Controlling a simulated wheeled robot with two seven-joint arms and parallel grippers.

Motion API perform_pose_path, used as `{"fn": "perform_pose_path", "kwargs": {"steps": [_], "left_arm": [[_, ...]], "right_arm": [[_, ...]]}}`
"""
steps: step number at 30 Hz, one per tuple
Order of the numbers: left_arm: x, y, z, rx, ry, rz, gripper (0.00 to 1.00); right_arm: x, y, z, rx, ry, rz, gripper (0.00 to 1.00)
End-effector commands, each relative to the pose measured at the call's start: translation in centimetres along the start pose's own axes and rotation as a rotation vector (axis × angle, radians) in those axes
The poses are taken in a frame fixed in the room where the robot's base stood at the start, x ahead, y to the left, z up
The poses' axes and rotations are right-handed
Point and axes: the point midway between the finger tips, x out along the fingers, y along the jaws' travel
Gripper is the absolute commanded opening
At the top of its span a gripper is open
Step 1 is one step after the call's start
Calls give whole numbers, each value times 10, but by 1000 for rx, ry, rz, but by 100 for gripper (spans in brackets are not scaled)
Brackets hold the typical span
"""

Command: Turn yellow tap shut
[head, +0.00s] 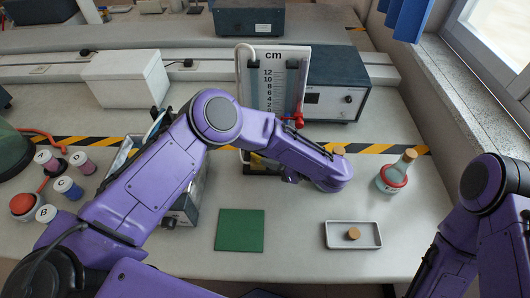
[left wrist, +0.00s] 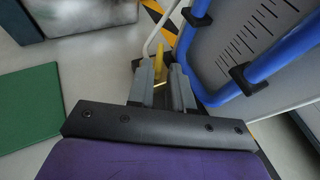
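The yellow tap (left wrist: 160,68) shows in the left wrist view as a thin yellow lever at the foot of the manometer, between my fingers. In the head view only a bit of yellow (head: 258,160) shows behind my left arm. The manometer board (head: 270,82) stands upright with its cm scale; blue tubes (left wrist: 191,38) run along it. My left gripper (left wrist: 161,84) has its fingers apart on either side of the lever; I cannot tell whether they touch it. In the head view my forearm mostly hides this gripper. My right arm is at the lower right, its gripper out of frame.
A red tap (head: 298,120) sits on the manometer's right side. A flask (head: 392,178) stands further right. A green mat (head: 240,231) and a tray (head: 338,240) with a cork lie in front. A grey instrument (head: 340,85) stands behind; bottles (head: 68,188) are at left.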

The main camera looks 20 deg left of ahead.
Motion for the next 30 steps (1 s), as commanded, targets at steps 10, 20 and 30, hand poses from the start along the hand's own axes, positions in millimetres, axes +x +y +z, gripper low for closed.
{"fn": "perform_pose_path", "kwargs": {"steps": [10, 20, 30], "left_arm": [[27, 1, 0, -1, 0, 2, 20], [27, 1, 1, -1, -1, 2, 0], [27, 3, 1, 29, 0, -68, 0]], "right_arm": [[-8, 1, -4, 0, 0, 0, 58], [-8, 1, -4, 0, 0, 0, 58], [-8, 1, -3, 0, 0, 0, 58]]}}
